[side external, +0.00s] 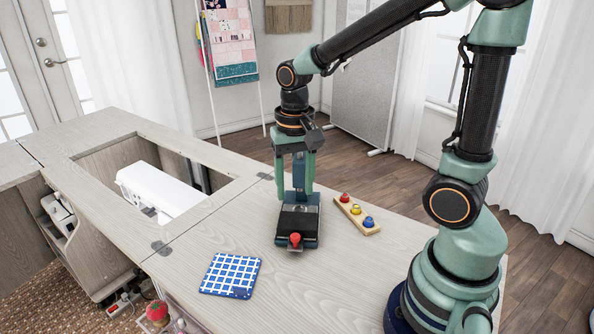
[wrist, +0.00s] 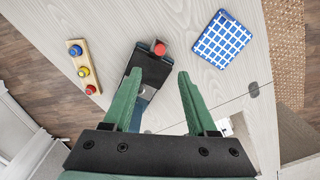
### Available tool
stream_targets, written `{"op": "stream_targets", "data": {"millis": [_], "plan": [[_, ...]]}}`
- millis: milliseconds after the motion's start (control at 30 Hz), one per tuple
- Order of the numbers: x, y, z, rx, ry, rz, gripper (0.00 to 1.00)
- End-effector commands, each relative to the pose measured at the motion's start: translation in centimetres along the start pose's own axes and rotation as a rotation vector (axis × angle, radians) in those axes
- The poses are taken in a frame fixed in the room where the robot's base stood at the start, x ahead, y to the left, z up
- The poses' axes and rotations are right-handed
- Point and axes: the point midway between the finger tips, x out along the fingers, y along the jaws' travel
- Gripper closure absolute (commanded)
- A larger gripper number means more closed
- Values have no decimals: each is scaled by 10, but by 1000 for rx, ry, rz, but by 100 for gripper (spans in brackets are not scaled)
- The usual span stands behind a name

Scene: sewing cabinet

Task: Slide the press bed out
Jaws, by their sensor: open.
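A small press (side external: 298,218) with a black body and a blue upright back part stands on the wood-grain table. A red knob (side external: 295,238) sticks out at its near end. In the wrist view the press (wrist: 150,70) and its red knob (wrist: 158,47) lie ahead of the fingers. My gripper (side external: 295,190) points down at the back of the press, and it also shows in the wrist view (wrist: 159,76). Its green fingers are apart, with the blue part showing between them, nearer the left finger in the wrist view. I cannot tell whether they touch it. The bed is hard to make out.
A blue-and-white checked pad (side external: 230,275) lies left of the press. A wooden strip (side external: 357,215) with red, yellow and blue knobs lies right. A white sewing machine (side external: 160,190) sits in the cabinet opening further left. Bare tabletop surrounds the press.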

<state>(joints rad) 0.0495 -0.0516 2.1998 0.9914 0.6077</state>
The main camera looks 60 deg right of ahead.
Motion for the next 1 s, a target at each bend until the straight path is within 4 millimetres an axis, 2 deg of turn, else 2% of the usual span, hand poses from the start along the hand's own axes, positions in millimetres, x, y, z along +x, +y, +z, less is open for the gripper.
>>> {"op": "stream_targets", "data": {"millis": [167,600,800,1000], "plan": [[15,1,0,5,-7,5,42],[93,1,1,3,-7,5,42],[113,1,0,2,-4,3,42],[121,0,0,2,-2,2,42]]}}
